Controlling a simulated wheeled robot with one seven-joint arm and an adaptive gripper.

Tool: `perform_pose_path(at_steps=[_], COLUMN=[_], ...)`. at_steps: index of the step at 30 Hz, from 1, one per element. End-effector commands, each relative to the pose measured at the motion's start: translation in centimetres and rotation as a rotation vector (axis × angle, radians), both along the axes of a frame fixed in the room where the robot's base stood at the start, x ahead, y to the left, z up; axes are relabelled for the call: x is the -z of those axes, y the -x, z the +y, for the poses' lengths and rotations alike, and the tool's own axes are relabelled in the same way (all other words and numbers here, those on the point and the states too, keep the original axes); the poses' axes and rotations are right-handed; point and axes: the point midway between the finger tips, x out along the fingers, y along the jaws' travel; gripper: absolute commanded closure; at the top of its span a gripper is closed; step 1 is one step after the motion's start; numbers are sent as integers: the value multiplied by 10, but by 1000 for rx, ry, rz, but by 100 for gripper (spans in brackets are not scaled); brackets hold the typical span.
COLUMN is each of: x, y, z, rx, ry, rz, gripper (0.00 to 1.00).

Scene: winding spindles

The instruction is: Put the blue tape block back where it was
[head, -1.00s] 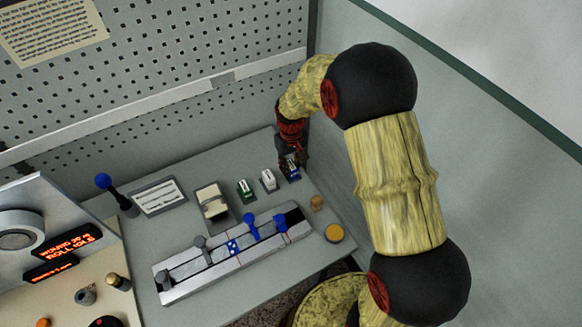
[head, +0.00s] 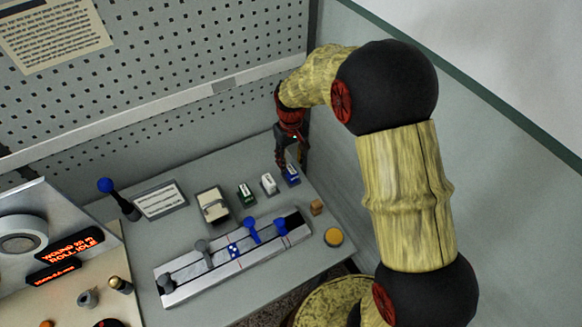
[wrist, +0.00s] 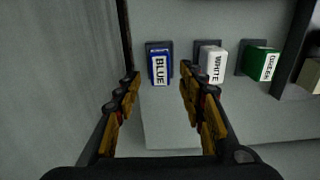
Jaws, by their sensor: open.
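The blue tape block (head: 291,174) stands at the back right of the grey table, at the right end of a short row. In the wrist view the blue block (wrist: 159,69), labelled BLUE, rests on a dark pad or base beyond my fingertips. My gripper (head: 290,158) is just behind and above the block in the head view. In the wrist view my gripper (wrist: 158,77) has its fingers apart with nothing between them, and the block shows in the gap. I cannot tell the exact height of the fingers above it.
A white block (head: 268,184) and a green block (head: 246,194) stand left of the blue one. A slider rail (head: 177,287) with blue and grey levers lies in front. A wooden piece (head: 316,207) and a yellow button (head: 334,236) are at the right.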

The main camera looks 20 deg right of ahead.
Motion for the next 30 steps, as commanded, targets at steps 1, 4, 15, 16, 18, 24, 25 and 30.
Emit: perform_pose_path(at_steps=[1,4,15,16,18,24,25,30], x=[-14,-32,-72,-78,-97,-169,-178,-221], y=[-1,0,4,7,15,63,72,124], z=[0,0,0,0,0,0,0,0], rx=[0,0,5,8,17,57,63,99], ry=[0,0,0,0,0,-5,-6,-14], rz=[-4,-3,-14,-21,-47,-152,-167,-258], gripper=[60,60,60,60,60,60,60,60])
